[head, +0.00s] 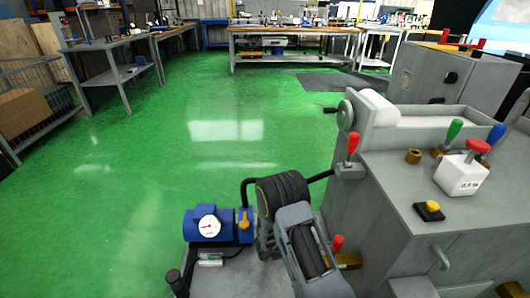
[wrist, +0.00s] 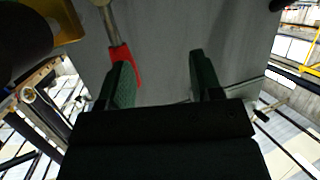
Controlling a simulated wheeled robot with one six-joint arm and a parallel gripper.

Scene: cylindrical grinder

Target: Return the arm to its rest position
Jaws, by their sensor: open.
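My gripper (wrist: 160,65) shows in the wrist view with its two dark green fingers spread apart. Nothing sits clamped between them. A red-handled lever (wrist: 120,62) on a metal stem is close by the left finger; I cannot tell whether they touch. A plain grey surface lies behind the fingers. In the head view, I cannot make out the gripper fingers. The grey grinder (head: 370,190) stands at right, with a red knob (head: 337,243) and brass fitting (head: 348,261) low on its side.
A red lever (head: 353,144), handwheel (head: 346,115), green lever (head: 454,130), white box with red button (head: 463,172) and yellow button (head: 432,207) are on the grinder. A blue unit with a gauge (head: 208,225) stands beside it. Green floor (head: 120,190) is clear at left.

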